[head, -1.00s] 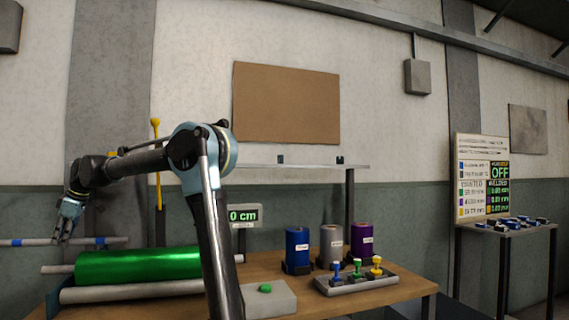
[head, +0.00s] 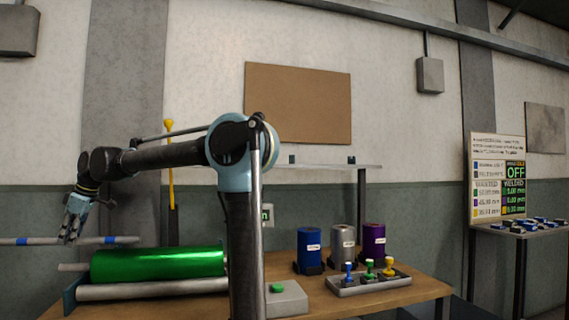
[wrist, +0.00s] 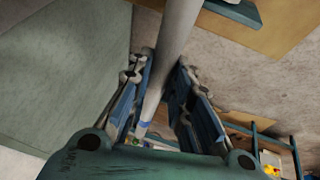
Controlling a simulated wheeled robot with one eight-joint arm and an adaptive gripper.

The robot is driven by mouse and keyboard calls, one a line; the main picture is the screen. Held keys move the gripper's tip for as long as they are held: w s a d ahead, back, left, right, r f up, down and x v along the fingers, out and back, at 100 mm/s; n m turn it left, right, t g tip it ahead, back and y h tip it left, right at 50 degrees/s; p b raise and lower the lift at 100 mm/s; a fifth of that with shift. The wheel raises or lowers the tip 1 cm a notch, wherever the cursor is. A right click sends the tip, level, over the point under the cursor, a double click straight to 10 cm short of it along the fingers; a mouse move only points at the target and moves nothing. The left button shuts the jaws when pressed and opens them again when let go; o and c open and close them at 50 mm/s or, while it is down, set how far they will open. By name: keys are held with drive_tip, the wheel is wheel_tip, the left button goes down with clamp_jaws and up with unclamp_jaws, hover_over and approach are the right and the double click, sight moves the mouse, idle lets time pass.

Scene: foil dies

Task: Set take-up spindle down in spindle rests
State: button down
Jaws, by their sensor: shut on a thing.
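The take-up spindle (head: 128,240) is a thin grey rod with blue bands. In the head view it lies roughly level at the far left, and its left end runs out of the picture. My gripper (head: 70,238) is shut on it between two blue bands and holds it in the air, left of the green foil roll (head: 158,264). In the wrist view the spindle (wrist: 176,40) runs between the two fingers of my gripper (wrist: 165,95).
The wooden table (head: 330,294) carries a grey box with a green button (head: 287,298), blue, silver and purple foil rolls, and a rack of coloured-handled stamps (head: 368,283). A shelf (head: 325,167) stands behind. A side table (head: 530,228) is at the right.

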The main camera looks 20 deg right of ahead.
drive_tip(key=s+r, duration=0.3)
drive_tip(key=s, duration=1.2)
drive_tip(key=shift+s+r, duration=0.2)
drive_tip(key=shift+r, duration=0.1)
idle(0.5)
